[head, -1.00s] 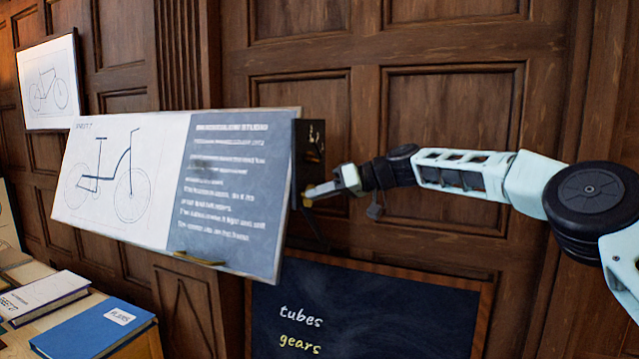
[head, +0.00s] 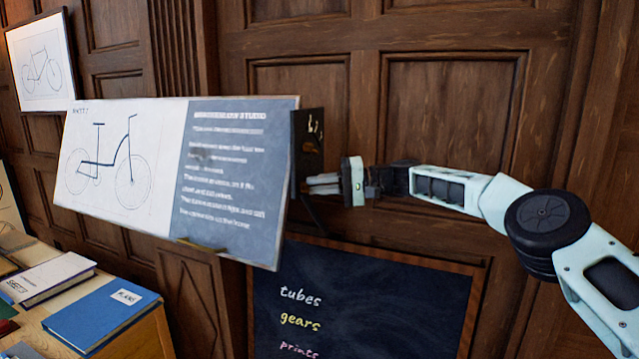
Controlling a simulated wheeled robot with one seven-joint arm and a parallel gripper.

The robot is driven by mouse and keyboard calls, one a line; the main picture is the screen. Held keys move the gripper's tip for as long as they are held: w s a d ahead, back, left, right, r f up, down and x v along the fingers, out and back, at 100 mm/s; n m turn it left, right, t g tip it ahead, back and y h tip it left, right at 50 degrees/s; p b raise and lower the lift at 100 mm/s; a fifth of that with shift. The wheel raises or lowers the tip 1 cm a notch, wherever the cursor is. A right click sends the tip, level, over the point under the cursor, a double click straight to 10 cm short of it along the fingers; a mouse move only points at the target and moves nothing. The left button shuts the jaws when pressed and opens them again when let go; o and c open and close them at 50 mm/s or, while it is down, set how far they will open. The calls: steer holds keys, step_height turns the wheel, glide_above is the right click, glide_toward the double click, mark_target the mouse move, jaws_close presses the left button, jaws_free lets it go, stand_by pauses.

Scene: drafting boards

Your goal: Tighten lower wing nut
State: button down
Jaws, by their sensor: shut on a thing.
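The drafting board (head: 240,225) shows at the left, with a bicycle drawing on its white half and writing on its dark half. A dark bracket (head: 306,150) runs down its right edge. Small, pale metal fittings (head: 316,128) show near the bracket's top; I cannot make out their shape. My gripper (head: 310,184) reaches in from the right to the bracket's lower part, its fingers roughly level. It is shut on what lies there, by its place the lower wing nut, which the fingers hide.
A chalkboard (head: 400,300) hangs below my arm. A table with a blue book (head: 100,315) and a white book (head: 45,277) stands at the lower left. A framed bicycle drawing (head: 40,65) hangs at the upper left. Wood panelling lies behind.

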steer(key=shift+m+y, duration=0.3)
steer(key=shift+m, duration=0.3)
steer(key=c, duration=1.5)
jaws_free()
steer(key=shift+d+f, duration=0.1)
steer(key=d+b, duration=0.2)
steer(key=d, duration=0.3)
steer(key=d+b, duration=0.2)
steer(key=d, duration=0.4)
steer(key=d+b, duration=0.3)
steer(key=d, duration=0.3)
steer(key=shift+w+d+r, duration=0.15)
steer(key=shift+w+r, duration=0.25)
